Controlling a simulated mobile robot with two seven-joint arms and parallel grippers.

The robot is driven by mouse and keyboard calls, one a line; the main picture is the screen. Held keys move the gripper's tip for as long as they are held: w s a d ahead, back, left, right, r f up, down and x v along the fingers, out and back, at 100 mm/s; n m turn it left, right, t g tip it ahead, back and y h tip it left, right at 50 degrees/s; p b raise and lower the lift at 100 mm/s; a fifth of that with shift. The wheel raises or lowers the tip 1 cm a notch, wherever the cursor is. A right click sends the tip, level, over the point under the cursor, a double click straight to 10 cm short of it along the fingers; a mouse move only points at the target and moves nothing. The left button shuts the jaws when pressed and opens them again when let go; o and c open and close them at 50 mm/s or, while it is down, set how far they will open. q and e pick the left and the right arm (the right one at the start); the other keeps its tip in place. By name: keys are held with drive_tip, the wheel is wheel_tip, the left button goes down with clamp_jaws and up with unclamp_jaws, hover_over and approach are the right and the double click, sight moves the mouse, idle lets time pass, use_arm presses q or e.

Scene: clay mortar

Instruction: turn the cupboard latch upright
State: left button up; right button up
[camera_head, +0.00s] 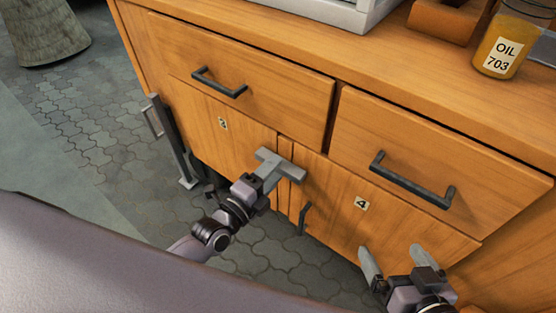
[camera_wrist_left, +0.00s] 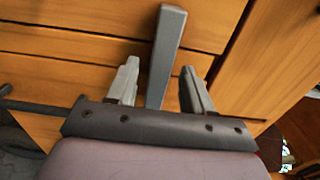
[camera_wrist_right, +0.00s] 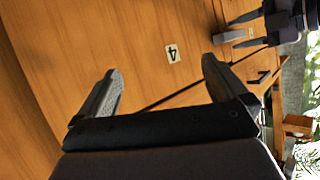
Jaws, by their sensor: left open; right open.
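The cupboard latch (camera_head: 292,170) is a grey bar at the seam between the door marked 3 and the door marked 4. It lies crosswise over the seam, roughly level, not upright. In the left wrist view the latch (camera_wrist_left: 168,45) reaches in between my left fingers and past their tips. My left gripper (camera_head: 268,174) is open around it, with a visible gap to each finger (camera_wrist_left: 160,85). In the head view it hides part of the latch. My right gripper (camera_head: 398,258) is open and empty before door 4, low and to the right; it also shows in its own wrist view (camera_wrist_right: 158,82).
Two drawers with dark handles (camera_head: 220,82) (camera_head: 412,180) are above the doors. Door 4 has a dark handle (camera_head: 303,218) just below the latch. An oil jar (camera_head: 497,58) stands on the cupboard top.

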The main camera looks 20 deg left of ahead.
use_arm(q)
drive_tip(key=shift+w+d, duration=0.2)
drive_tip(key=shift+w, duration=0.25)
use_arm(e)
drive_tip(key=shift+w, duration=0.5)
use_arm(q)
clamp_jaws()
